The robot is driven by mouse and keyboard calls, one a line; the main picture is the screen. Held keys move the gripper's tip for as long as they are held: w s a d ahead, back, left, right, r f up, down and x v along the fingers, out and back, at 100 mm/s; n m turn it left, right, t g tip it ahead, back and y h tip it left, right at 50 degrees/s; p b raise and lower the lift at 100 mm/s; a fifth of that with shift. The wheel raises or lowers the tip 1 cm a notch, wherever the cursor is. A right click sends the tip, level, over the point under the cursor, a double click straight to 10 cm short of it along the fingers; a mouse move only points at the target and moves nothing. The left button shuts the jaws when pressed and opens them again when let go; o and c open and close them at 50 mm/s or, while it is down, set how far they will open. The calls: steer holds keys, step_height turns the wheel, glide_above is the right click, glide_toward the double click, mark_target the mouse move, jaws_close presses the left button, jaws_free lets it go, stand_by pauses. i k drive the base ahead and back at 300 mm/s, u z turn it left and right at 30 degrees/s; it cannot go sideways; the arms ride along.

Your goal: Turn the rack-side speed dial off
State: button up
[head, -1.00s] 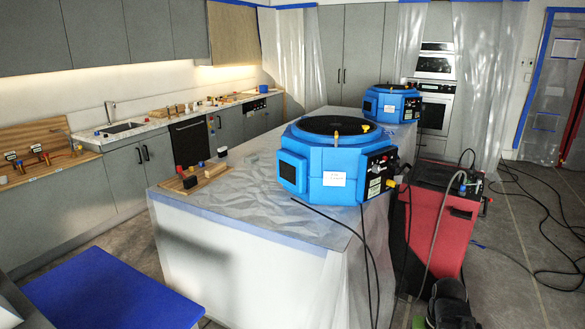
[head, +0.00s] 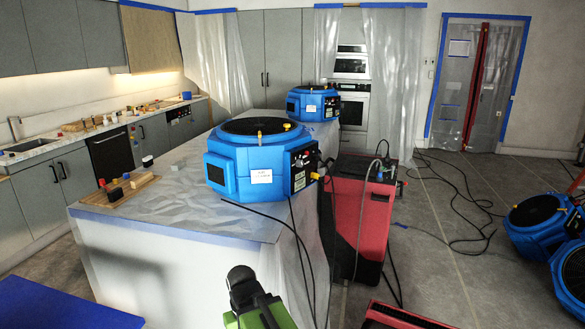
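A blue air mover (head: 262,158) stands on the plastic-covered island, with a dark round top, a white label and a black control panel (head: 303,168) on its right side. Small knobs and a yellow fitting show on that panel, too small to read a dial setting. A second blue air mover (head: 313,103) stands farther back on the island; its dark panel also faces right. I cannot tell which dial is the rack-side one. My gripper (head: 241,283) seems to be the black end of a black-and-green arm at the bottom, well short of the air movers. Its fingers cannot be made out.
A red-and-black machine (head: 357,225) stands on the floor right of the island, with hoses and black cables (head: 455,205) around it. More blue air movers (head: 535,222) stand at the right edge. A red edge (head: 400,318) shows at bottom.

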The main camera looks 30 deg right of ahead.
mark_target(299, 163)
steer(key=z, duration=0.1)
steer(key=i, duration=1)
steer(key=u, duration=0.05)
